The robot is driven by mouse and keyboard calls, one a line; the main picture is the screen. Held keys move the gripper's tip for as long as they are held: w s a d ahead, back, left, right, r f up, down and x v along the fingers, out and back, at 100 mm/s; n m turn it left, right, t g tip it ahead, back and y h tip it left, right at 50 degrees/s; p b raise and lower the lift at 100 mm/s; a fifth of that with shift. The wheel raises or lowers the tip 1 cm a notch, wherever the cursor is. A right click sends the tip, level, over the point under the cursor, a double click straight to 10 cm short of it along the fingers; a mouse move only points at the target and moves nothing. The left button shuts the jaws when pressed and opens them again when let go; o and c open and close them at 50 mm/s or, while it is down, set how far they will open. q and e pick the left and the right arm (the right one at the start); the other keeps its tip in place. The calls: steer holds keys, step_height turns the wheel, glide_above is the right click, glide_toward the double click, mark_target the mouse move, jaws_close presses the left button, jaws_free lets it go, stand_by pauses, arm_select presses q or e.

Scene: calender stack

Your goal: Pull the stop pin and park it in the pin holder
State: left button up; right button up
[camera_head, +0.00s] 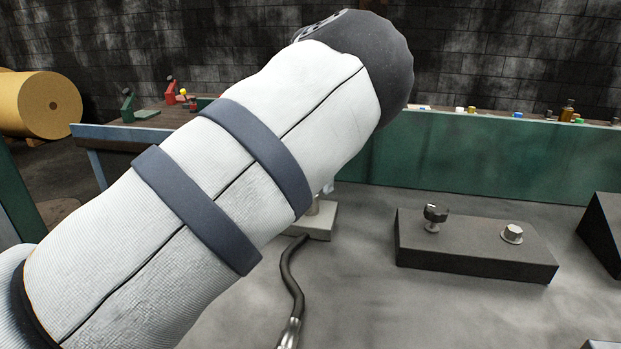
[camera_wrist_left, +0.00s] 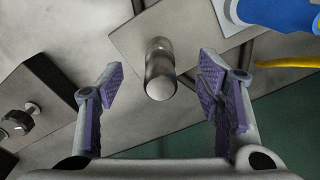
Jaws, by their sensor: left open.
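A round-ended metal pin (camera_wrist_left: 159,68) stands on a light grey plate (camera_wrist_left: 200,25) in the left wrist view. It looks like the stop pin, but I cannot be sure. My left gripper (camera_wrist_left: 160,73) is open, with purple-padded fingers on either side of the pin and gaps visible on both sides. In the head view my left arm hides the gripper and most of the pin's plate (camera_head: 320,222). A dark block (camera_head: 470,250) to the right carries a black knob (camera_head: 435,216) and a hex-headed metal piece (camera_head: 512,233). I cannot tell which thing is the pin holder. My right gripper is out of view.
A dark hose (camera_head: 291,280) runs along the grey surface by the plate. A blue object (camera_wrist_left: 285,12) and a yellow cable (camera_wrist_left: 290,62) lie close to the right finger. A green wall (camera_head: 470,155) closes the back. A dark wedge (camera_head: 604,225) stands far right.

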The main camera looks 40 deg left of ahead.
arm_select(q)
steer(key=shift+r, duration=2.95)
